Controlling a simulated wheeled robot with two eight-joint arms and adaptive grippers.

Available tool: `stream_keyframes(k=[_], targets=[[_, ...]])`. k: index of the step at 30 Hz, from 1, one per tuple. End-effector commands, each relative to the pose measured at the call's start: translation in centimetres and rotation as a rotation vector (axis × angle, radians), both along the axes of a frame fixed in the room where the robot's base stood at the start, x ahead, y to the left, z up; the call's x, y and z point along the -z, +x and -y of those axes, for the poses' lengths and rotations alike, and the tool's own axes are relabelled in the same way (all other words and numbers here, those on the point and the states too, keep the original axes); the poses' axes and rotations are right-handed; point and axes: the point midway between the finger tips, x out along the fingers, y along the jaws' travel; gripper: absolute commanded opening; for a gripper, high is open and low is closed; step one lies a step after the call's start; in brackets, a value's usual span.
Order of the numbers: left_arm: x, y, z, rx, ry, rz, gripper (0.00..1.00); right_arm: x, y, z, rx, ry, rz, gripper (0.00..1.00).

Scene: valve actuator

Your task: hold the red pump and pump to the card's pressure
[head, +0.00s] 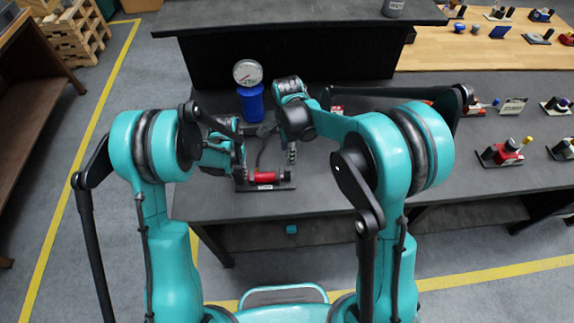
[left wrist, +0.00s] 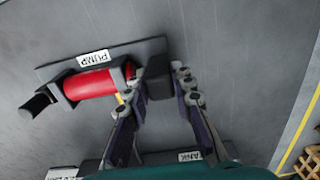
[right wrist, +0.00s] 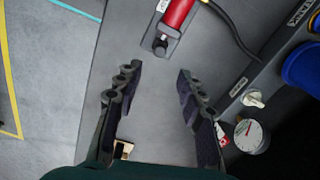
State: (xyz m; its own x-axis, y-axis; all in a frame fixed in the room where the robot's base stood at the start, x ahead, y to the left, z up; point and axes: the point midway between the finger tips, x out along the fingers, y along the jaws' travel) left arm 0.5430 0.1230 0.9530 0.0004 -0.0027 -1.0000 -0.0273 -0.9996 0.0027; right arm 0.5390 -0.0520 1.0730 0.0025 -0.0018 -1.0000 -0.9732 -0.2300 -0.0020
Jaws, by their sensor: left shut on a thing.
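The red pump (head: 264,178) lies on a dark base plate with a PUMP label near the table's front edge. It also shows in the left wrist view (left wrist: 92,84) and, partly cut off, in the right wrist view (right wrist: 178,12). My left gripper (left wrist: 162,75) is shut on the black block at one end of the pump. My right gripper (right wrist: 158,78) is open and empty, its fingers apart below the pump's dark end handle (right wrist: 160,45). The round gauge (head: 247,72) stands above the blue tank (head: 251,103); its reading is too small to tell.
A black hose (right wrist: 235,30) runs from the pump. A pale valve knob (right wrist: 253,97) sits near the gauge in the right wrist view. Small devices, one with a red body (head: 503,152), stand further right on the table. A raised dark shelf (head: 300,15) is behind.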

Motion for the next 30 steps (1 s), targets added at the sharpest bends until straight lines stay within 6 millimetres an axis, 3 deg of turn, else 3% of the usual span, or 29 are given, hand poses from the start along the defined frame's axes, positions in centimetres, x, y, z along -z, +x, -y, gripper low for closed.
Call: stream_keyframes(k=[9, 15, 28, 30], targets=[[0.0, 0.0, 0.0, 0.000, 0.000, 0.000, 0.00, 6.5, 0.1, 0.0, 0.000, 0.002, 0.000, 0.39], [0.0, 0.0, 0.0, 0.000, 0.000, 0.000, 0.00, 9.5, 0.0, 0.0, 0.000, 0.002, 0.000, 0.39], [0.0, 0.0, 0.0, 0.000, 0.000, 0.000, 0.00, 10.6, 0.0, 0.0, -0.001, 0.002, -0.001, 0.39], [0.0, 0.0, 0.0, 0.000, 0.000, 0.000, 0.00, 10.6, 0.0, 0.0, -0.001, 0.003, -0.002, 0.23]])
